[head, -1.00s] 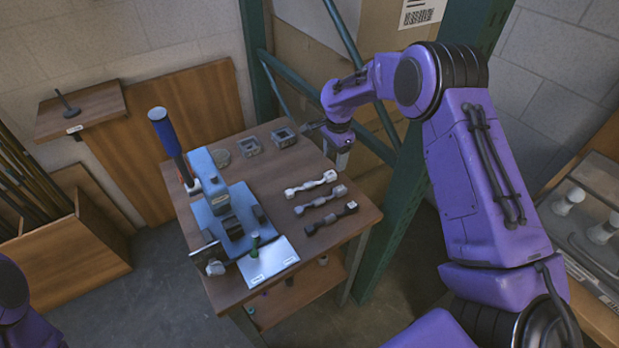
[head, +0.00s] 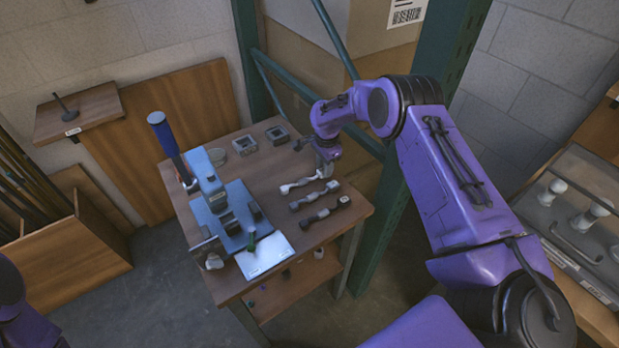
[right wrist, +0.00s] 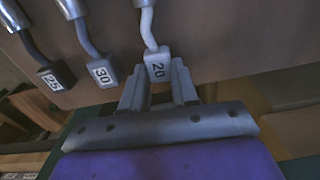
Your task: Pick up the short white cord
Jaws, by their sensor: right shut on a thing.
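The short white cord (head: 296,186) lies on the wooden table, farthest back of a row of three cords. My right gripper (head: 325,168) is down at its right end. In the right wrist view, the white cord (right wrist: 149,28) runs away from me, and its end block marked 20 (right wrist: 157,65) sits between the fingers of my right gripper (right wrist: 158,88). The gripper is shut on that block. The cord still appears to rest on the tabletop. Only a purple part of my left arm shows at the lower left; its gripper is out of view.
Two darker cords lie alongside: one marked 30 (right wrist: 102,73) and one marked 25 (right wrist: 56,77). A blue press (head: 215,200) stands on the table's left, with a white plate (head: 265,255) in front. Two small grey square parts (head: 245,145) sit behind. A green post (head: 400,170) rises at right.

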